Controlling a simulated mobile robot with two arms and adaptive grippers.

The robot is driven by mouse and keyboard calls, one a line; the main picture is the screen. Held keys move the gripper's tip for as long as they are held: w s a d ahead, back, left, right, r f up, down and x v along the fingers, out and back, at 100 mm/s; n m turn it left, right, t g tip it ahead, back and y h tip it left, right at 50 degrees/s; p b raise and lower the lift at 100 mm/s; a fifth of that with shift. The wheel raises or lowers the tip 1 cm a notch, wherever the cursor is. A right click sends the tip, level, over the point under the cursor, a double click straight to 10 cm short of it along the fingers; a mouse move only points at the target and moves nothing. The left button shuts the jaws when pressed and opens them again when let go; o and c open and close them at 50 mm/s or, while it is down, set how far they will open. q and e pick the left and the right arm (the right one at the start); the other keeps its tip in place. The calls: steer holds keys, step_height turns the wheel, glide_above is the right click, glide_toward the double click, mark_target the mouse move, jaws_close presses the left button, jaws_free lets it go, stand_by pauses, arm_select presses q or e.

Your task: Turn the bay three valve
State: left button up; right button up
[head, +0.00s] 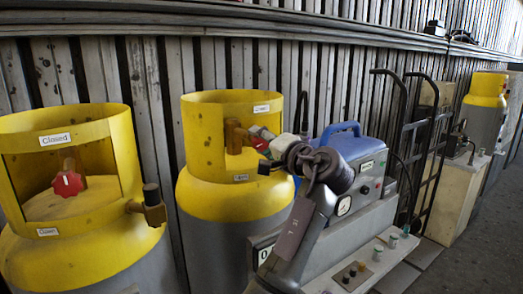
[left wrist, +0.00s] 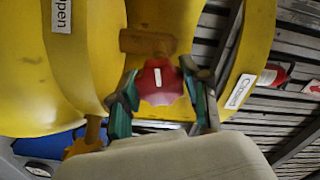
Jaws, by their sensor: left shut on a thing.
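A red valve knob with a white stripe (left wrist: 157,82) sits on a brass stem inside the yellow collar (left wrist: 263,40) of a gas cylinder. My left gripper (left wrist: 160,92) is shut on this knob, one green-padded finger on each side. In the head view my left gripper (head: 262,144) reaches into the collar of the middle cylinder (head: 230,195); the knob there is mostly hidden. An "Open" label (left wrist: 62,15) and a "Closed" label (left wrist: 240,92) are on the collar. I cannot read a bay number. My right gripper is not in view.
A nearer yellow cylinder (head: 75,255) with its own red knob (head: 67,183) stands at left. A blue machine (head: 360,160), a black hand truck (head: 425,150) and another cylinder (head: 484,110) stand to the right. The slatted wall is close behind; floor is free at far right.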

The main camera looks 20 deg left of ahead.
arm_select(q)
steer(key=shift+n+b, duration=0.3)
steer(key=shift+n, duration=0.1)
stand_by(0.3)
steer(key=o, duration=1.2)
steer(key=shift+a, duration=0.1)
steer(key=shift+c, duration=0.2)
